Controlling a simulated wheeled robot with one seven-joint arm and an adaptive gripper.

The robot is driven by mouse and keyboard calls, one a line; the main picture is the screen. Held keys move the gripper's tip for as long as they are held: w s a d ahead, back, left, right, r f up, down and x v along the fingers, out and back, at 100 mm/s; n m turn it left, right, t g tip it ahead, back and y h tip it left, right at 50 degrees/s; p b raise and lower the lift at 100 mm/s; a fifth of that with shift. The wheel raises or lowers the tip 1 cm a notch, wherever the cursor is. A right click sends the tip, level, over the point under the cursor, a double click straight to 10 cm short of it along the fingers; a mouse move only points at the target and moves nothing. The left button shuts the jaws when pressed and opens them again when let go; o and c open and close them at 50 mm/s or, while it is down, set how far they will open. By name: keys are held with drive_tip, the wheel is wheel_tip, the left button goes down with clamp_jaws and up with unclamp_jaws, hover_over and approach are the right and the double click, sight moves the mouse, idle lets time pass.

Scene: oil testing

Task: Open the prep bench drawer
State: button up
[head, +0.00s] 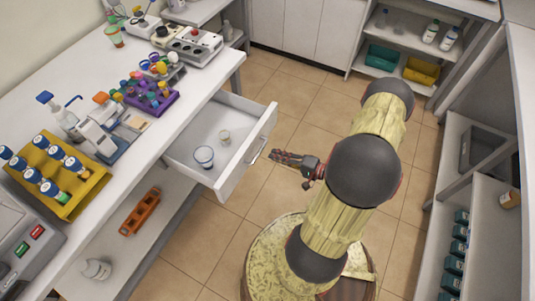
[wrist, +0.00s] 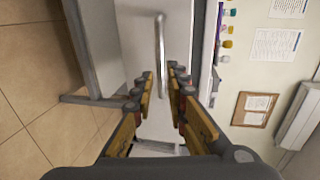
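The prep bench drawer (head: 232,136) is pulled out from under the white bench (head: 152,139), with its inside showing. A glass beaker (head: 204,157) and a smaller glass vessel (head: 224,137) stand in it. Its metal bar handle (head: 258,150) is on the front panel. My gripper (head: 273,154) is just right of the handle, with a small gap between them in the head view. In the wrist view my gripper (wrist: 162,76) is open, its two fingers apart, and the handle (wrist: 159,45) shows in line with the gap between them.
The bench top carries a yellow rack (head: 62,192) of bottles, a purple rack (head: 152,97) and instruments. An orange rack (head: 140,212) lies on the lower shelf. Shelving (head: 470,215) stands at the right. Tiled floor (head: 290,95) is clear beyond the drawer.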

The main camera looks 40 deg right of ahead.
drive_tip(key=shift+v, duration=1.9)
